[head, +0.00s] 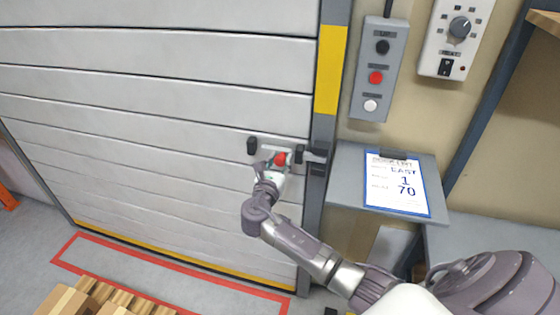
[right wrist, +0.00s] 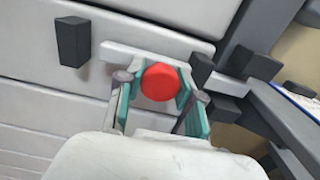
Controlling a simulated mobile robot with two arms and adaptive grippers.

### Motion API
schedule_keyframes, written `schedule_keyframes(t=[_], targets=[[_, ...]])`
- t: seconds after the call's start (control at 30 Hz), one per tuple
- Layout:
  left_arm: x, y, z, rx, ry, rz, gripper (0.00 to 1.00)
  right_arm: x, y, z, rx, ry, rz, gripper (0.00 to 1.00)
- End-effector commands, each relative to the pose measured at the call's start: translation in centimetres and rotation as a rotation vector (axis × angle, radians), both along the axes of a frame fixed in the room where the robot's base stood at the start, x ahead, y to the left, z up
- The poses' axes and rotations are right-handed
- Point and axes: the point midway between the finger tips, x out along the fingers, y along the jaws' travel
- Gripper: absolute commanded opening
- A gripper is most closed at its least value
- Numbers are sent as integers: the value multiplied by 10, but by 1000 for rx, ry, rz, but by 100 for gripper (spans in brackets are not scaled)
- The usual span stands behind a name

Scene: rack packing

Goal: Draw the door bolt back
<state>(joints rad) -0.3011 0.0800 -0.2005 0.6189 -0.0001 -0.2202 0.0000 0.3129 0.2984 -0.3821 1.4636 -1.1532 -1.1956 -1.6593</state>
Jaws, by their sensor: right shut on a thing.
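The door bolt has a red knob (head: 280,158) on a pale bar near the right edge of the white sectional door (head: 170,110). In the right wrist view the red knob (right wrist: 160,82) sits between the fingers. My right gripper (head: 274,165) is shut on the knob; its teal-edged fingers (right wrist: 155,95) stand on both sides of it. Dark brackets flank the bolt, one on the left (right wrist: 73,41) and one on the right (right wrist: 202,70). A dark keeper (head: 316,157) is at the door frame. My left gripper is not in view.
A grey shelf (head: 345,185) with a clipboard (head: 397,186) juts out right of the door frame. A button box (head: 380,75) and a dial panel (head: 456,40) hang on the wall above. Wooden pallets or boxes (head: 85,300) lie at the lower left by a red floor outline.

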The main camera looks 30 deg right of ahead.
Motion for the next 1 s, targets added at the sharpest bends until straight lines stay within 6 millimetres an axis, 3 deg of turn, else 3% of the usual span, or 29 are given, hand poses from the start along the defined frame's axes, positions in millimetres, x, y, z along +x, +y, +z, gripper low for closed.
schedule_keyframes(t=[0.07, 0.3, 0.63, 0.93, 0.97, 1.0], targets=[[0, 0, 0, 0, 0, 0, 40, 0, 0, 0, -1, 1, 0, 0], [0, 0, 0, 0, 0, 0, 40, 2, 2, -1, 1, 1, 0, 0], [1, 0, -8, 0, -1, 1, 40, 39, 33, -1, 1, 1, 2, 0], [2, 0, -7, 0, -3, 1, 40, 39, 34, -1, -1, 3, 0, 0], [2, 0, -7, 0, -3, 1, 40, 39, 34, -1, -1, 3, 0, 41], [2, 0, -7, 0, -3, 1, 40, 39, 34, -1, -1, 3, 0, 47]])
